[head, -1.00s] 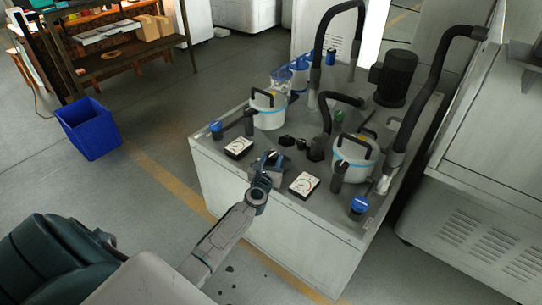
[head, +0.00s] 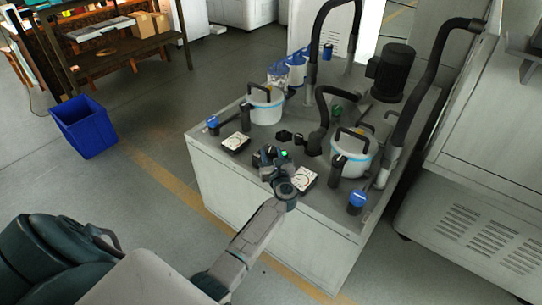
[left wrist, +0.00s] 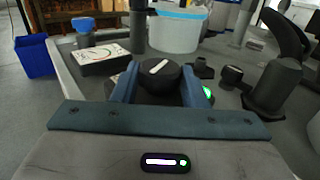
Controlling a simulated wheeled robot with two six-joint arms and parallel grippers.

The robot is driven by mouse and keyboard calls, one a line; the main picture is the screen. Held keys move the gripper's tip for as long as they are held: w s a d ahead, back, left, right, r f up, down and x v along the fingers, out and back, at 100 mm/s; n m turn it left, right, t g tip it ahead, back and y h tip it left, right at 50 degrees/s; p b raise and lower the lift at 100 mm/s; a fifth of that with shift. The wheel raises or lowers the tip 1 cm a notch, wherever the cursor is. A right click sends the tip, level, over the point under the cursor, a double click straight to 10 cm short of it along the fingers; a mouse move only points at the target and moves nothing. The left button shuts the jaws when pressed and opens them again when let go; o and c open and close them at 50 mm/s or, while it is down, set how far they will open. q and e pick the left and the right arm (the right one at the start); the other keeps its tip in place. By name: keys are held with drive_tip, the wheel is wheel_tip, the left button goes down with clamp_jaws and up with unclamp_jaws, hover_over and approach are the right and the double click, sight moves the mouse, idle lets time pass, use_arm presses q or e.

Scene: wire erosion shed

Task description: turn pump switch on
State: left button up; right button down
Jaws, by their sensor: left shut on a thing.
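The pump switch is a black round knob (left wrist: 160,80) with a white bar mark, between my jaws in the left wrist view. The bar is tilted, its right end pointing up. My left gripper (head: 267,156) is at the front part of the grey cabinet top, with its blue-grey fingers (left wrist: 159,88) shut on the knob's two sides. A green light (left wrist: 207,92) glows just right of the right finger; it also shows in the head view (head: 284,154). The knob's lower body is hidden by the jaws. My right gripper is not in view.
White dial gauges (head: 236,142) (head: 304,179) lie either side of the gripper. White lidded pots (head: 265,106) (head: 350,157), blue-capped posts (head: 357,201) and black hoses (head: 410,105) stand around it. A blue bin (head: 85,127) is on the floor at left.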

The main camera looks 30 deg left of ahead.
use_arm(q)
drive_tip(key=shift+r, duration=0.1)
drive_tip(key=o, duration=1)
drive_tip(key=shift+c, duration=0.2)
drive_tip(key=shift+d, duration=0.1)
drive_tip(key=shift+s+d+f, duration=0.2)
drive_tip(key=shift+s+d, duration=0.05)
drive_tip(key=b+v, duration=0.1)
drive_tip(key=v, duration=0.8)
drive_tip(key=shift+a+r, duration=0.1)
drive_tip(key=shift+s+d, duration=0.35)
drive_tip(key=shift+d, duration=0.05)
drive_tip(key=shift+r, duration=0.1)
use_arm(e)
drive_tip(key=r, duration=0.1)
drive_tip(key=w+r, duration=0.1)
drive_tip(key=r, duration=0.1)
drive_tip(key=shift+w+a+r, duration=0.15)
drive_tip(key=shift+w+r, duration=0.2)
